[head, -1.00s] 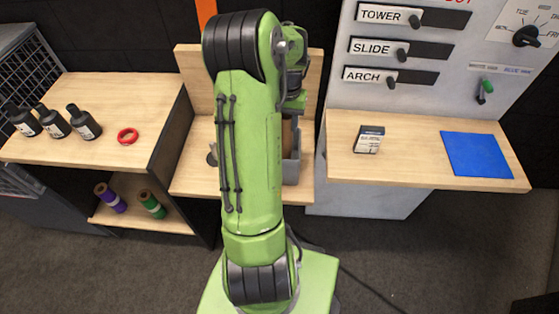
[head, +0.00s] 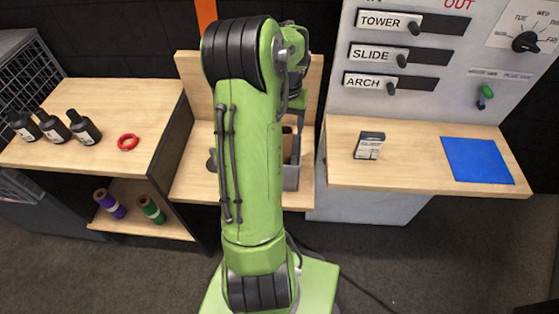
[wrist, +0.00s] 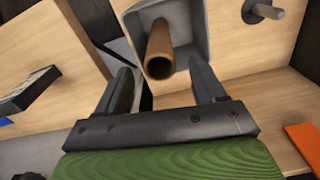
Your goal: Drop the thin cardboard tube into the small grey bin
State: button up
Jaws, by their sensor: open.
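The thin cardboard tube (wrist: 159,50) is brown and hollow, with its open end towards the wrist camera. It sits inside the outline of the small grey bin (wrist: 194,38), leaning within its walls. My gripper (wrist: 161,68) is open, with one finger on each side of the tube and a visible gap to both. In the head view the grey bin (head: 292,182) stands on the middle wooden shelf, partly hidden behind my arm. A brown bit of tube shows there beside my arm, while my fingers are hidden.
A grey peg (wrist: 268,11) stands beside the bin. The right shelf holds a small box (head: 369,146) and a blue mat (head: 478,160). The left table holds dark bottles (head: 84,129) and a red ring (head: 128,142); purple and green spools (head: 110,204) lie below.

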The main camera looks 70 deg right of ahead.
notch_tip(320, 180, up, 13)
jog(key=p, duration=0.3)
jog(key=shift+f, duration=0.1)
